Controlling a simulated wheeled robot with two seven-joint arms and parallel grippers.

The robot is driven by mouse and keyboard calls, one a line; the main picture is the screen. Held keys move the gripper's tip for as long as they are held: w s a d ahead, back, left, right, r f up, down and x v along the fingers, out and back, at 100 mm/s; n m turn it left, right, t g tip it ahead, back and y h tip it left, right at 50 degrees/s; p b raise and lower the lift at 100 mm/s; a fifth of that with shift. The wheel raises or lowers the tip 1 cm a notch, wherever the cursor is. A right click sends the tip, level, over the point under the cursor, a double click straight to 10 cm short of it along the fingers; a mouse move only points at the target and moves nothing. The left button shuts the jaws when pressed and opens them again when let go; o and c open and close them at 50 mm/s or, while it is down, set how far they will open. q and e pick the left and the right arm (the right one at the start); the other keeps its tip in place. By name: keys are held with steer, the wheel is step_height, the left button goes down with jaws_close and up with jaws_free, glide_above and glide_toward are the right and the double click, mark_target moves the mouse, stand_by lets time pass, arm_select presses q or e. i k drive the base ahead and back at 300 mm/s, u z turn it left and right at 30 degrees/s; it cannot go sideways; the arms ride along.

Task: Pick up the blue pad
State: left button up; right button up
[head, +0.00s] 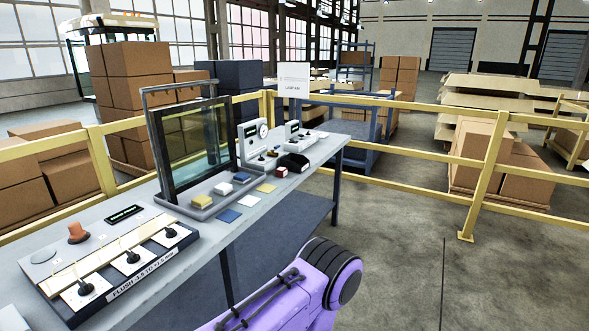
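Two blue items lie near the framed glass panel (195,140) on the grey table. The other is a flat blue square (228,216) on the table top in front of the base, beside a flat white square (249,201) and a flat yellow square (265,188). I cannot tell which is the blue pad. No gripper fingers show; only a purple arm part of mine is at bottom centre.
A panel with several black levers (120,265) fills the table's near left. Gauge boxes (252,140), a red block (282,172) and a black item (293,162) stand farther right. A yellow railing (400,169) runs behind. The floor right of the table is clear.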

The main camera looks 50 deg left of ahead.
mark_target(241, 178)
steer(key=u, duration=0.05)
steer(key=i, duration=1.5)
steer(key=u, duration=1)
steer(key=i, duration=0.85)
steer(key=u, duration=0.9)
